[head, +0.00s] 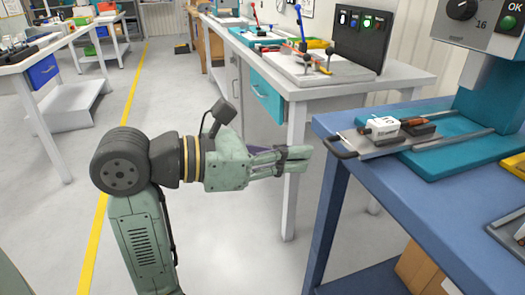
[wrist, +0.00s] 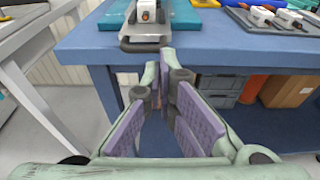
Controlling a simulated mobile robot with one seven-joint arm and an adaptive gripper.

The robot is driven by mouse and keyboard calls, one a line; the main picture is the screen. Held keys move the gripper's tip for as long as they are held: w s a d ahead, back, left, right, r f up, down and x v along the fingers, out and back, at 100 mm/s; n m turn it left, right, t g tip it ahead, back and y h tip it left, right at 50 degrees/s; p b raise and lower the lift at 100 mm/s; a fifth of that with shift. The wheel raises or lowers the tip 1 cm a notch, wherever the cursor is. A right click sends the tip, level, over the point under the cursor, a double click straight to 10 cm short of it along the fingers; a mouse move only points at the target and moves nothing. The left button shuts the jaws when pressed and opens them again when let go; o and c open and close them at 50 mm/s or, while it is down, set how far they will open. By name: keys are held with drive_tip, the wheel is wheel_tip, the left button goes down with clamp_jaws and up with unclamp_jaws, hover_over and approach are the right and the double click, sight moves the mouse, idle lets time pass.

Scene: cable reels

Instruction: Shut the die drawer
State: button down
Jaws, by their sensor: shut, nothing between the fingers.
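The die drawer (head: 385,147) is a flat grey slide in front of the teal press on the blue bench. It sticks out toward the bench's front left edge. Its dark handle (head: 339,149) overhangs that edge; the handle also shows in the wrist view (wrist: 146,45). A white block marked 10 (head: 379,128) sits on the drawer. My gripper (head: 306,158) is shut and empty, pointing at the bench and left of the handle, apart from it. In the wrist view its fingertips (wrist: 165,62) appear just below and right of the handle.
The blue bench (head: 345,125) carries the press (head: 492,98). A white bench (head: 420,82) with a teal drawer front (head: 266,97) stands behind my gripper. Cardboard boxes (head: 425,272) sit on the blue bench's lower shelf. The floor (head: 240,235) around my arm is clear.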

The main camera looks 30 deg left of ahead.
sight(375, 142)
drive_tip(key=shift+p+x, duration=0.35)
drive_tip(key=shift+x, duration=2.25)
drive_tip(key=shift+w+d, duration=0.15)
drive_tip(key=shift+w, duration=0.05)
drive_tip(key=b+x, duration=0.1)
drive_tip(key=x, duration=0.3)
drive_tip(key=r+b+x, duration=0.1)
drive_tip(key=x, duration=0.2)
drive_tip(key=r+b+x, duration=0.1)
drive_tip(key=x, duration=0.3)
drive_tip(key=shift+w+d, duration=0.3)
drive_tip(key=shift+w, duration=0.1)
drive_tip(key=shift+w+d+r, duration=0.1)
drive_tip(key=shift+w+d, duration=0.15)
drive_tip(key=shift+w, duration=0.1)
